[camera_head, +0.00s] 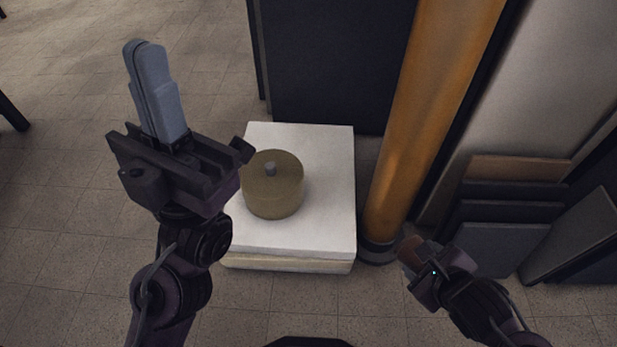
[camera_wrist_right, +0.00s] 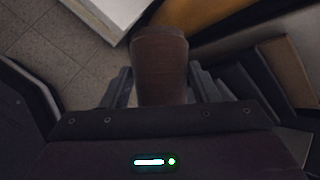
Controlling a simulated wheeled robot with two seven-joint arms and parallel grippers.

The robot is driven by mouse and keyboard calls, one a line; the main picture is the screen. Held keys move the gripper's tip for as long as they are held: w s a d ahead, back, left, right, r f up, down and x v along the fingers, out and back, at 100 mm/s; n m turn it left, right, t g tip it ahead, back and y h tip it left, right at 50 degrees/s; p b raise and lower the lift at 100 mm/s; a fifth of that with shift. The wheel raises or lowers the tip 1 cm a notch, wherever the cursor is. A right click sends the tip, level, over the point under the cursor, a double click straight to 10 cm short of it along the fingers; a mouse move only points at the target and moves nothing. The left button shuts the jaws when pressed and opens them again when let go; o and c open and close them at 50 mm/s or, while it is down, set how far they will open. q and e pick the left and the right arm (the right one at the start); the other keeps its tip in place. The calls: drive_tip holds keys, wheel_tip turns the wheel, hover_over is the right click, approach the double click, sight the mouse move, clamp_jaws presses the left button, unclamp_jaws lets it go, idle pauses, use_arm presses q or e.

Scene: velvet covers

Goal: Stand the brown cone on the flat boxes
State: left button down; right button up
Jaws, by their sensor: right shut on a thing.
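The brown cone (camera_wrist_right: 160,68) is held between the fingers of my right gripper (camera_wrist_right: 160,90) in the right wrist view. In the head view only a small brown part of the cone (camera_head: 410,250) shows at the tip of my right gripper (camera_head: 415,258), right of the orange column's foot. The flat boxes (camera_head: 305,240) are a low white stack on the floor in the middle. Part of the stack also shows in the right wrist view (camera_wrist_right: 118,14). My left gripper (camera_head: 155,90) is raised left of the boxes with its fingers close together, and nothing shows between them.
A round olive tin (camera_head: 275,190) with a small knob stands on the left part of the boxes. The orange column (camera_head: 425,120) rises between the boxes and my right gripper. Dark panels (camera_head: 500,230) lean at the right. The boxes' right side is bare.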

drive_tip(key=shift+d+n+g, duration=0.3)
drive_tip(key=shift+n, duration=0.1)
drive_tip(key=shift+d+n+g, duration=0.35)
drive_tip(key=shift+n+g, duration=0.05)
drive_tip(key=shift+n, duration=0.3)
drive_tip(key=shift+d+n+g, duration=0.3)
drive_tip(key=shift+n+g, duration=0.1)
drive_tip(key=shift+n, duration=0.2)
